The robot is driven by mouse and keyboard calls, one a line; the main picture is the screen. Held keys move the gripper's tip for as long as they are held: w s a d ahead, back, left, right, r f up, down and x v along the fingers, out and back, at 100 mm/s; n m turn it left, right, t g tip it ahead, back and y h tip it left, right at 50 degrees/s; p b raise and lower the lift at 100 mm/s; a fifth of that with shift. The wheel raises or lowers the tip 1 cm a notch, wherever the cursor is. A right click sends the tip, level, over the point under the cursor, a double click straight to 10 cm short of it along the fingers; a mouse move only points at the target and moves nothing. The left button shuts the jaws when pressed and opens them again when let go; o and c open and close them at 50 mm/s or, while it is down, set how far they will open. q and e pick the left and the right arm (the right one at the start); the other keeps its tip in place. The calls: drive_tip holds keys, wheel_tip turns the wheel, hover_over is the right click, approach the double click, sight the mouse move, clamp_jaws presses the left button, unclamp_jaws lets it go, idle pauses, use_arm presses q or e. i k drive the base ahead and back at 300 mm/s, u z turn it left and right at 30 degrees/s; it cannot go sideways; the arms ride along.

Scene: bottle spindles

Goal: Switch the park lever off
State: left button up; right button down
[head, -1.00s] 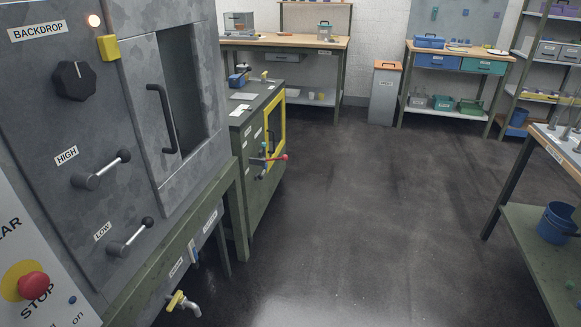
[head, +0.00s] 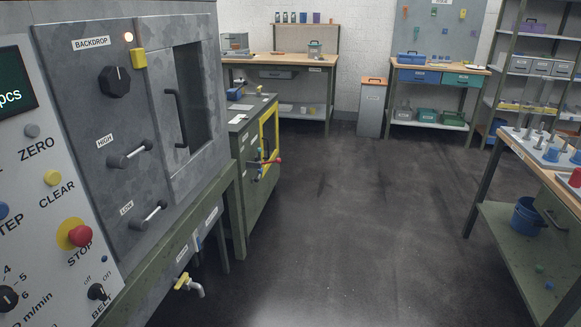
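No lever labelled "park" can be read in the head view. A lever with a red knob (head: 277,160) sticks out from the front of the green cabinet (head: 240,190), with blue and green knobs beside it; their labels are too small to read. On the grey machine (head: 165,115) at the left, the HIGH lever (head: 130,154) and the LOW lever (head: 149,215) both slant up to the right. Neither of my grippers is in view.
A white control panel (head: 35,190) with a red stop button (head: 80,236) is at the near left. A yellow-handled tap (head: 188,284) juts out low. A workbench (head: 560,185) stands at the right. The dark floor (head: 350,230) between is clear.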

sight(278, 161)
drive_tip(key=z, duration=0.7)
drive_tip(key=i, duration=2.9)
drive_tip(key=u, duration=1.9)
drive_tip(key=i, duration=0.9)
drive_tip(key=u, duration=0.1)
